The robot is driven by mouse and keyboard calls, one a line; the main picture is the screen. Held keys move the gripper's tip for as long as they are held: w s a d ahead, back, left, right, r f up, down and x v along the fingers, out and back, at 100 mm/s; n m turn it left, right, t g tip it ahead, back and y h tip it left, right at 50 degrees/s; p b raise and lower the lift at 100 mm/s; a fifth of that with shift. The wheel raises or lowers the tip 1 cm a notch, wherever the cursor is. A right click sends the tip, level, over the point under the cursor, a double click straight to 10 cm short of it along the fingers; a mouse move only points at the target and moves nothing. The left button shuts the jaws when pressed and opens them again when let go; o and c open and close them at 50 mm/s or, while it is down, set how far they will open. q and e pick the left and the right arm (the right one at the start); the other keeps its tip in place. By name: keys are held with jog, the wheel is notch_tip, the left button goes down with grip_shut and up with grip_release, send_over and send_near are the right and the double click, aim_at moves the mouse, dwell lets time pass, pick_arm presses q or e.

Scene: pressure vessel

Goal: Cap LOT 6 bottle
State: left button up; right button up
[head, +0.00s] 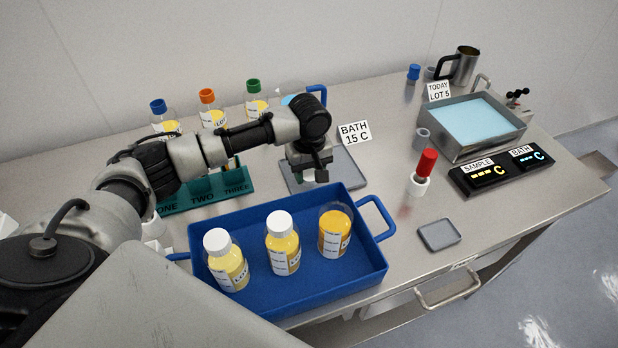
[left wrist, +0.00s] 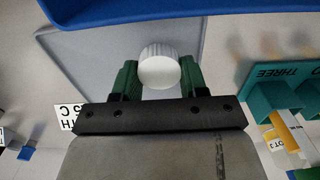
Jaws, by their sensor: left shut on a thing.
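My left gripper (head: 308,174) is over the grey mat (head: 349,171) behind the blue tray. In the left wrist view its green fingers (left wrist: 158,76) are shut on a white ribbed cap (left wrist: 159,67). I cannot tell whether the cap touches the mat. In the blue tray (head: 340,276) stand three upright bottles of yellow liquid. The left bottle (head: 232,270) and middle bottle (head: 283,252) wear white caps. The right bottle (head: 334,235) is open, with no cap. The lot numbers on their labels are too small to read. My right gripper is not in view.
A teal rack (head: 236,184) with bottles capped blue, orange and green stands behind the tray. A small grey dish (head: 439,235) lies in front.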

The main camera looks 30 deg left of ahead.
pick_arm(q)
jog(key=shift+r, duration=0.9)
jog(key=w+d+r+b, duration=0.2)
jog(key=w+d+r, duration=0.4)
jog(key=d, duration=0.4)
jog(key=shift+r+b, duration=0.35)
jog(key=shift+w, duration=0.1)
